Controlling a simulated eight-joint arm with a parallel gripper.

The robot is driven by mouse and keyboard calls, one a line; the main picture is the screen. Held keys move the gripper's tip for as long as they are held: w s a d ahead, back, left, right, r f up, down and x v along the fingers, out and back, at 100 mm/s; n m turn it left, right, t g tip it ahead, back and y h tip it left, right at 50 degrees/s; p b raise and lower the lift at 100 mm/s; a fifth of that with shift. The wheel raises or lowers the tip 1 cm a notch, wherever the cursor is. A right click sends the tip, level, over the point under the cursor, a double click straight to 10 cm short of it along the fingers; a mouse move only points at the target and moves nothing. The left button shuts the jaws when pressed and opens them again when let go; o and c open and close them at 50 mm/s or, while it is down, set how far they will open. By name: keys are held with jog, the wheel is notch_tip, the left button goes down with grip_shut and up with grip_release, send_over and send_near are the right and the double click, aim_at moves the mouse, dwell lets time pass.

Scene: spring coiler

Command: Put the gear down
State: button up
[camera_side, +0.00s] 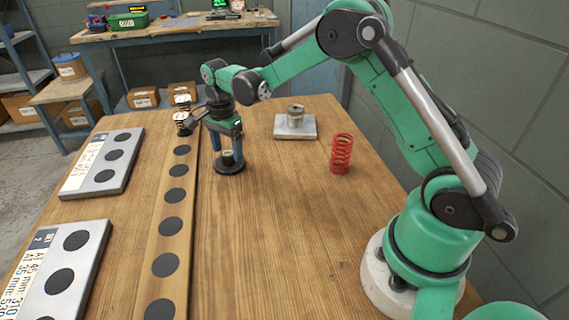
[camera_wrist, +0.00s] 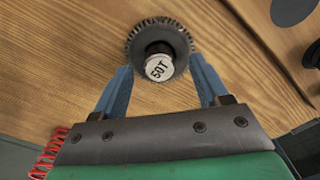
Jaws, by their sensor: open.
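A dark toothed gear (camera_wrist: 183,40) with a pale cap marked 50T (camera_wrist: 159,68) lies flat on the wooden table in the wrist view. In the side view the gear (camera_side: 230,168) is on the table just right of the long wooden strip. My gripper (camera_side: 228,149) is directly above it, pointing down. Its two blue fingers are spread apart on either side of the cap in the wrist view, where my gripper (camera_wrist: 161,72) is open with gaps between the fingers and the hub. Part of the hub is hidden by the gripper in the side view.
A wooden strip (camera_side: 171,224) with several dark discs runs left of the gear. Two labelled plates (camera_side: 103,163) lie further left. A red spring (camera_side: 341,153) stands to the right, and a metal plate (camera_side: 296,133) bears a small cylinder behind. The front table area is clear.

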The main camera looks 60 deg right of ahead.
aim_at(228, 153)
notch_tip(228, 153, up, 12)
jog(key=f, duration=0.1)
jog(key=s+a+n+t, duration=0.2)
jog(key=s+n+t, duration=0.1)
jog(key=s+n, duration=0.5)
jog(key=s+a+n+t, duration=0.3)
jog(key=s+n, duration=0.4)
jog(key=n, duration=0.3)
jog(key=shift+s+a+t, duration=0.15)
jog(key=shift+s+t, duration=0.2)
jog(key=shift+t, duration=0.25)
